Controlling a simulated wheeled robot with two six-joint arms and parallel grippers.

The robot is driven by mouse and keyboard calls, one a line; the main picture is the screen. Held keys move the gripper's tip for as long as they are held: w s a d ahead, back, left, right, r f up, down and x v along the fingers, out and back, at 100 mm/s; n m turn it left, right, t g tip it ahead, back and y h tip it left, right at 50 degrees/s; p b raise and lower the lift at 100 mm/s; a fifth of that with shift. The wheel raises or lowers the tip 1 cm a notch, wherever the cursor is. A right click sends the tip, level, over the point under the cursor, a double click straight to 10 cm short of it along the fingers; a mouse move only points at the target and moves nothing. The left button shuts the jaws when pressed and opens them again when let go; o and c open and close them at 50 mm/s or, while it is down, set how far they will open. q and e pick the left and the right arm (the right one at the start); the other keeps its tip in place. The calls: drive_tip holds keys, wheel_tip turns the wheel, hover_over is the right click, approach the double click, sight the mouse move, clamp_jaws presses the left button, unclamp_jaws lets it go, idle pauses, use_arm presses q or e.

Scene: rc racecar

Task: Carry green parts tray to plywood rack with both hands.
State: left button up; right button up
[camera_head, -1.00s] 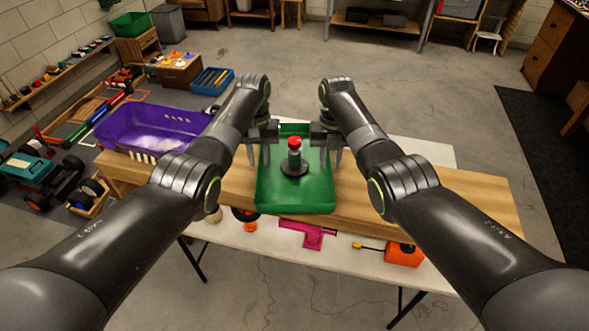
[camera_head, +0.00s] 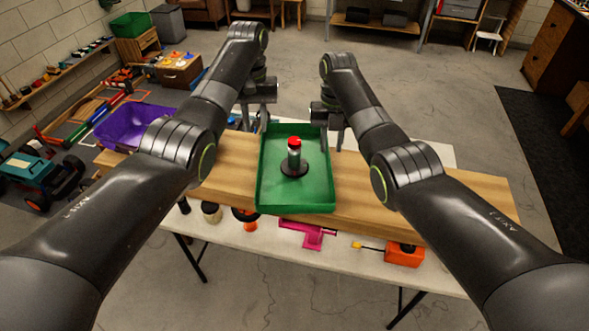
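The green parts tray (camera_head: 265,185) rests on a long light-wood surface, which I take to be the plywood rack (camera_head: 400,200). A dark bottle with a red cap (camera_head: 294,155) stands upright in the tray on a black disc. My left gripper (camera_head: 256,120) is above and beyond the tray's far left corner, its fingers apart and empty. My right gripper (camera_head: 334,140) is by the tray's far right corner, with its fingers apart. Whether its fingers still touch the tray wall is hard to tell.
A purple bin (camera_head: 125,128) lies to the left. On the white table edge (camera_head: 340,265) in front are a pink tool (camera_head: 308,233), an orange box (camera_head: 404,254) and a few small items. The wood right of the tray is clear.

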wheel_tip(320, 180, up, 6)
drive_tip(key=shift+w+r, duration=0.2)
drive_tip(key=shift+w, duration=0.15)
idle(0.4)
